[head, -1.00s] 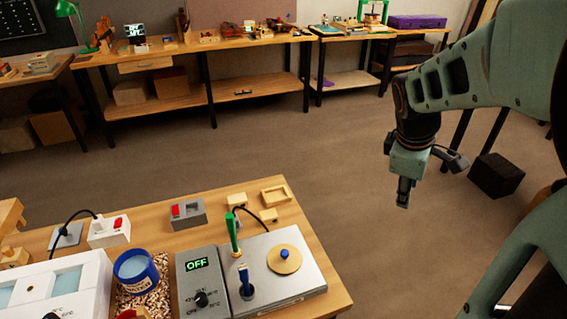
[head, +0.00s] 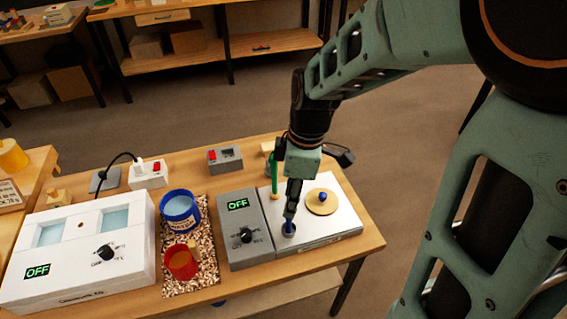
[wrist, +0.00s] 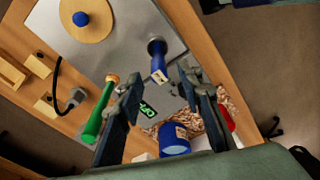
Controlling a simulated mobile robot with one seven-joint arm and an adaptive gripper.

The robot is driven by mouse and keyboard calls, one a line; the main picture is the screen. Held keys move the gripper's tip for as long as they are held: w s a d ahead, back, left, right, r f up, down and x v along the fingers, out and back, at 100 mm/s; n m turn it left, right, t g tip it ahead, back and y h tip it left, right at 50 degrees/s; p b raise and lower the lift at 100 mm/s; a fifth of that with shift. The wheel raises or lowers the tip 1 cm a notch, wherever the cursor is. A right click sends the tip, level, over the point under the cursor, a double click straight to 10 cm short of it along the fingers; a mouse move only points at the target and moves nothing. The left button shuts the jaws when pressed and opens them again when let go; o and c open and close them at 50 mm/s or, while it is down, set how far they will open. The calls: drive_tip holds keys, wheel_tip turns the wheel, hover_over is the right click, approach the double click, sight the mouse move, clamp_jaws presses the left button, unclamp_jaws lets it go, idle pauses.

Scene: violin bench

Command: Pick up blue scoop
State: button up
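The blue scoop (head: 288,228) stands upright in a dark round holder on the silver plate, its blue handle pointing up. It also shows in the wrist view (wrist: 158,66), where the pale square end of its handle faces the camera. My gripper (head: 291,208) is directly above it, pointing down. In the wrist view my gripper (wrist: 161,75) is open, with one finger on each side of the handle's end. I cannot tell whether either finger touches it. The scoop's lower part is hidden in the holder.
A round wooden lid (head: 322,202) with a blue knob lies to the right. A grey control box (head: 241,244) reading OFF is to the left, with a blue pot (head: 180,208) and a red pot (head: 181,262) beyond it.

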sight(286, 228)
drive_tip(key=f, duration=0.5)
drive_tip(key=a+f, duration=0.1)
drive_tip(key=f, duration=0.2)
drive_tip(key=shift+w+f+b, duration=0.1)
drive_tip(key=shift+b, duration=0.2)
clamp_jaws()
